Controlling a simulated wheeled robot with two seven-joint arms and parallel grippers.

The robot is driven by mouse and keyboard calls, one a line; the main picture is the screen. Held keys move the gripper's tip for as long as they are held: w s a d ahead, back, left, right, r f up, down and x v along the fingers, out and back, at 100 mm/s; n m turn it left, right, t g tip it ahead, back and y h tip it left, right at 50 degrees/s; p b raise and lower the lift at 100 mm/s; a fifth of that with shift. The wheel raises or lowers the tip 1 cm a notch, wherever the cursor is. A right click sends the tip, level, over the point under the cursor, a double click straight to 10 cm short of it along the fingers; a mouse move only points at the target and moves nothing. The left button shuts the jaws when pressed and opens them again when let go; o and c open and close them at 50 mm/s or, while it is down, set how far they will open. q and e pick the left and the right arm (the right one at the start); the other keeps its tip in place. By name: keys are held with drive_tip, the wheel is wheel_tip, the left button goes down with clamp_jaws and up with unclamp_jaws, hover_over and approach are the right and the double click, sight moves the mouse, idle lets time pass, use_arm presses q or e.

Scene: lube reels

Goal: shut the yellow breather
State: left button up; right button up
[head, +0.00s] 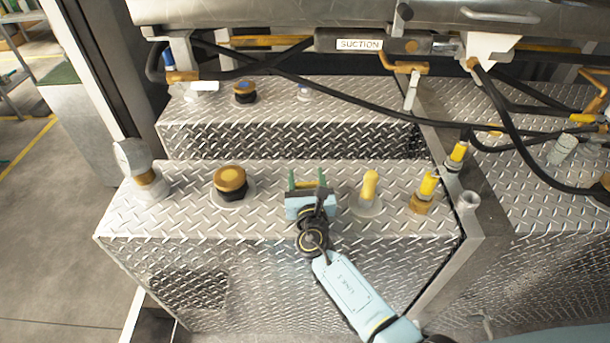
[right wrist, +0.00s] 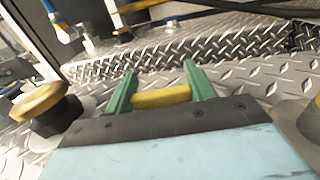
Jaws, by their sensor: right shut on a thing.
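My right gripper (head: 306,179) reaches over the near diamond-plate box from the front. Its green fingers also show in the right wrist view (right wrist: 161,90), closed on the ends of a short yellow bar (right wrist: 162,96), which looks like the handle of the yellow breather. The gripper's body hides what lies below the bar, so I cannot tell how far it is turned. My left gripper is not in view.
A gold-capped dark knob (head: 230,180) stands left of the gripper, and a yellow post (head: 369,187) stands close on its right. Yellow fittings (head: 428,186) are further right. Black hoses and the SUCTION bar (head: 360,44) cross behind.

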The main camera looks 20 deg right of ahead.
drive_tip(key=shift+m+h, duration=0.6)
drive_tip(key=shift+h, duration=0.3)
drive_tip(key=shift+d+g, duration=0.1)
drive_tip(key=shift+g, duration=0.2)
drive_tip(key=o, duration=1)
drive_tip(key=shift+s, duration=0.1)
drive_tip(key=v, duration=1.3)
drive_tip(key=shift+s, duration=0.1)
